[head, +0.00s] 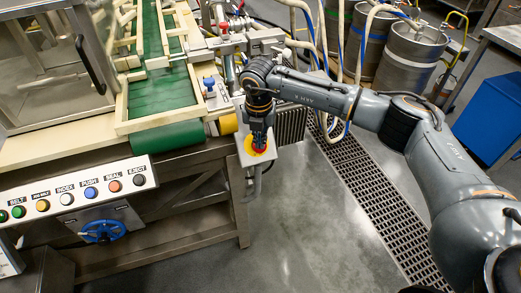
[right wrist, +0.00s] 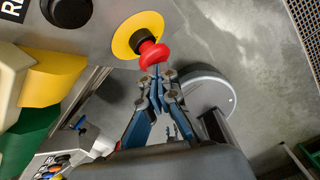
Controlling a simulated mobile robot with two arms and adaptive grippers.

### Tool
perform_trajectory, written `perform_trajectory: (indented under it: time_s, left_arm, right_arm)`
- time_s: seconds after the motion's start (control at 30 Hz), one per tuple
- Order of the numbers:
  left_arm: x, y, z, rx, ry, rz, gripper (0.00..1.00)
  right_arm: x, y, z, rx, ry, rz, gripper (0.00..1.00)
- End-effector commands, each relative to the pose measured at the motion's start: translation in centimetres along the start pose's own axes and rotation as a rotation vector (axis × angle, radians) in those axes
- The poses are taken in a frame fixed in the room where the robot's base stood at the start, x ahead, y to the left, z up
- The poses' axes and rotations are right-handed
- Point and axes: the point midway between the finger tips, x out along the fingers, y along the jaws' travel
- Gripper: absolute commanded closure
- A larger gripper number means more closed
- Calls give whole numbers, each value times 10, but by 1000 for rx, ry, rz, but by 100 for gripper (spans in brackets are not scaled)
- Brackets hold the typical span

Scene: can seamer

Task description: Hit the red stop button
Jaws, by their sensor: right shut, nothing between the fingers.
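The red stop button (head: 259,144) is a mushroom button on a yellow round plate on a small metal box beside the conveyor. In the right wrist view the red button (right wrist: 153,53) stands out from its yellow plate (right wrist: 128,36). My right gripper (head: 259,137) is over the button, with its fingers pointing down at it. In the right wrist view its shut fingertips (right wrist: 158,70) are at the button's edge, touching or nearly touching; I cannot tell which. Nothing is between the fingers. My left gripper is not in view.
A green conveyor (head: 160,92) runs behind. Steel kegs (head: 410,52) stand at the back right. The floor (head: 310,215) in front is clear, with a drain grate (head: 370,190).

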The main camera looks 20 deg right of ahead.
Motion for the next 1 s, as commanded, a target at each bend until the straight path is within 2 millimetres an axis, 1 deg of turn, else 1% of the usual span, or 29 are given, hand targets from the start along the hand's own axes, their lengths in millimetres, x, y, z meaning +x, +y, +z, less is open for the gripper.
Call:
perform_trajectory:
  time_s: [0.37,0.57,0.63,0.77,0.9,1.0]
  left_arm:
    - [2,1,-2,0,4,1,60]
    - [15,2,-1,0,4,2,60]
    - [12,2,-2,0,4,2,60]
    - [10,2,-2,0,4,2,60]
    - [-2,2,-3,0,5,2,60]
    - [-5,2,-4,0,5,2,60]
  right_arm:
    - [3,0,0,0,0,0,100]
    - [21,0,-2,0,0,-1,100]
    - [17,0,-2,0,-1,1,100]
    - [16,0,-2,-1,0,0,100]
    - [6,0,-18,-3,1,0,100]
    - [2,0,-28,-1,1,0,100]
